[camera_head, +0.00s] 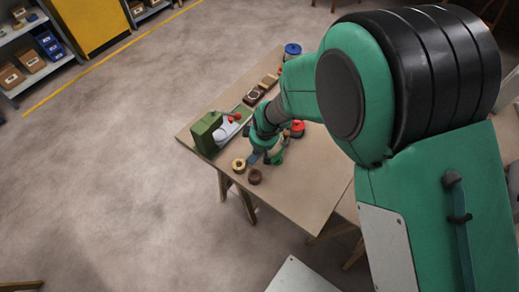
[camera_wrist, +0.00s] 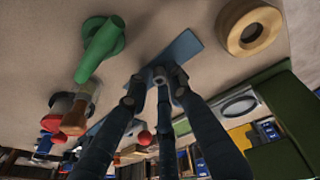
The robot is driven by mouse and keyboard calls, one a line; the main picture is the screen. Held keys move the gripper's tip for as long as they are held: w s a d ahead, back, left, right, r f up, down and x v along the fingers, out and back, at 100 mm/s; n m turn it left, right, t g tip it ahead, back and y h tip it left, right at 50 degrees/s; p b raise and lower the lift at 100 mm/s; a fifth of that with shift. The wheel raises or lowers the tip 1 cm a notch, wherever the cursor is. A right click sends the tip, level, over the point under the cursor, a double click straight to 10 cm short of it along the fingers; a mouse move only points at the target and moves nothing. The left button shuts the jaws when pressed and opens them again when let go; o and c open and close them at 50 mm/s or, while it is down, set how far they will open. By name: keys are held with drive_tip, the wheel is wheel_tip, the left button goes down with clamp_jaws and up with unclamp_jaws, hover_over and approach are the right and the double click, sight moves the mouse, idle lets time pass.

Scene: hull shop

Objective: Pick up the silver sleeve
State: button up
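My gripper (camera_wrist: 160,78) has dark blue fingers that reach down toward the tabletop in the wrist view. Their tips stand apart, and I see nothing clearly held between them. A flat blue piece (camera_wrist: 183,47) lies on the table just beyond the fingertips. I cannot make out a silver sleeve with certainty. A small grey patch shows at the fingertips, but I cannot tell whether it is part of a finger or a separate thing. In the head view my gripper (camera_head: 264,150) is low over the table, and my arm hides part of the tabletop.
A green machine (camera_head: 207,134) stands at the left. The table's front right is clear.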

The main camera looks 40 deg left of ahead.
drive_tip(key=shift+c, duration=0.6)
clamp_jaws()
drive_tip(key=shift+r, duration=0.75)
wheel_tip(320, 180, up, 2)
drive_tip(key=shift+r+p, duration=0.15)
drive_tip(key=shift+p, duration=0.5)
drive_tip(key=s+d, duration=0.3)
drive_tip(key=d, duration=0.1)
drive_tip(key=s+d+p, duration=0.1)
drive_tip(key=s+d, duration=0.2)
drive_tip(key=d, duration=0.1)
drive_tip(key=s+d+r+p, duration=0.1)
drive_tip(key=s+d, duration=0.3)
drive_tip(key=shift+d+r, duration=0.1)
drive_tip(key=shift+d, duration=0.2)
